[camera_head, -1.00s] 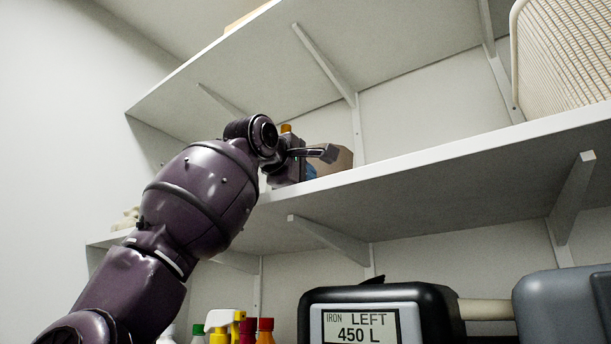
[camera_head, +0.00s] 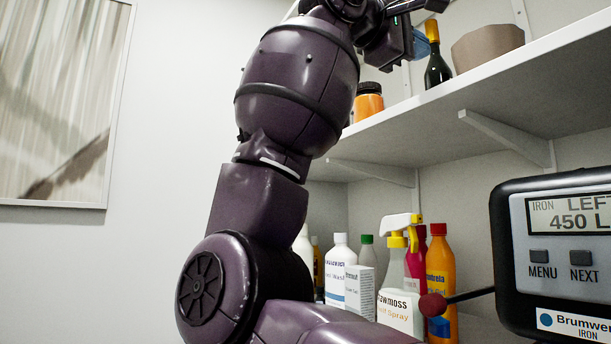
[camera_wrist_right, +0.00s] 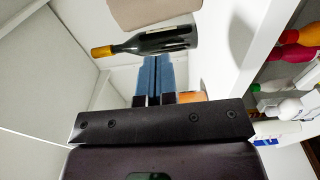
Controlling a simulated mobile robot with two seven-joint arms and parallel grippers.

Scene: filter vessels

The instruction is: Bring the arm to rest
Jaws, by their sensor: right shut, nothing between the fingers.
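My right arm, dark purple, rises through the middle of the head view, with its wrist at the top edge. My right gripper (camera_head: 422,45) is partly cut off and hidden there, with a bit of blue fingertip showing beside a dark bottle (camera_head: 437,70) with an orange cap. In the right wrist view its two blue fingers (camera_wrist_right: 152,78) lie together, shut and empty. They point toward the same bottle (camera_wrist_right: 150,41); I cannot tell whether they touch it. My left gripper is not in view.
The upper shelf (camera_head: 520,75) holds an orange jar (camera_head: 367,102) and a brown bowl (camera_head: 486,47). Below stand several bottles, including a white spray bottle (camera_head: 399,305). A dark unit with a display (camera_head: 570,215) stands at right. The wall at left, with a picture (camera_head: 60,100), is clear.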

